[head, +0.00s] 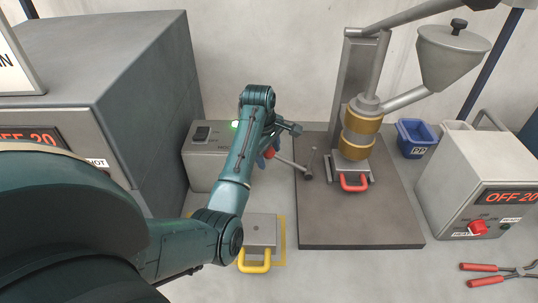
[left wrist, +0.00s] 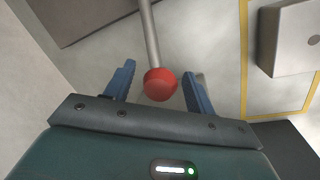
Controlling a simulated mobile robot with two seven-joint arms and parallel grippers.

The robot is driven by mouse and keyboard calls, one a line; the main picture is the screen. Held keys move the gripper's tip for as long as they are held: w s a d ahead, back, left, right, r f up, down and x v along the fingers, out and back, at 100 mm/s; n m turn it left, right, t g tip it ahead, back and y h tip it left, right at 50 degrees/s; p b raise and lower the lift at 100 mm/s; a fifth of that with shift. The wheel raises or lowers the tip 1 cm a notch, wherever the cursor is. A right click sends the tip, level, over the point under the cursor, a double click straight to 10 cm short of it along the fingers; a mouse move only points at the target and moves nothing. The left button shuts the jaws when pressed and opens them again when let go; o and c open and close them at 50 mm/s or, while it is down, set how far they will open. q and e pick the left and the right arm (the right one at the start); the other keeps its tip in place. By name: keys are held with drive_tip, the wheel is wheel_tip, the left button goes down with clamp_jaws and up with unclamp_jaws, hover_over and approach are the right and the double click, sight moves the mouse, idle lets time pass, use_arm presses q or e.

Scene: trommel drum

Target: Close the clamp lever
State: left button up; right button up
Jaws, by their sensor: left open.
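The clamp lever is a grey rod with a red ball knob (head: 270,153), beside the dark base plate (head: 330,225) in the head view. The rod (head: 291,164) runs from the knob right to a small post on the plate. My left gripper (head: 266,158) is at the knob, partly hidden behind its own arm. In the left wrist view, the red knob (left wrist: 160,84) sits between the two spread blue fingers of my left gripper (left wrist: 158,78), with a gap visible on each side. My right gripper is not in view.
A grey box with a black switch (head: 202,133) stands behind my left arm. A block with a yellow handle (head: 255,265) lies on a yellow-outlined spot in front. A drum unit with a red handle (head: 354,184) and hopper (head: 450,55) stands on the plate.

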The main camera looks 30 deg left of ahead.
use_arm(q)
drive_tip(key=shift+w+f, duration=0.15)
drive_tip(key=shift+f, duration=0.6)
drive_tip(key=shift+c, duration=0.3)
clamp_jaws()
